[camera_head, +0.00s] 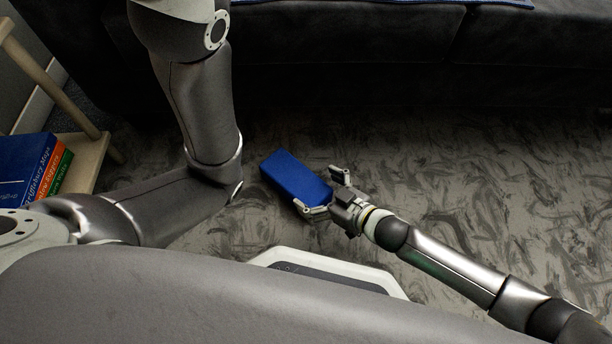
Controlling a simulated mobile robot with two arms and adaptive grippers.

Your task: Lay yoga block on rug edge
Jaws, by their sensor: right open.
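The blue yoga block (294,176) lies flat on the grey mottled floor covering (480,190), in the middle of the head view. My right gripper (321,189) comes in from the lower right and is at the block's right end. Its jaws are open, with one finger beyond the block's far side and the other at its near lower corner. I cannot tell whether the fingers touch the block. My left arm bends up along the left, and its gripper is out of view. No clear rug edge shows.
A dark sofa (350,75) spans the back. A wooden shelf (85,150) with several books (35,165) stands at the left. My base is at the bottom centre. The floor right of the block is free beyond my right arm.

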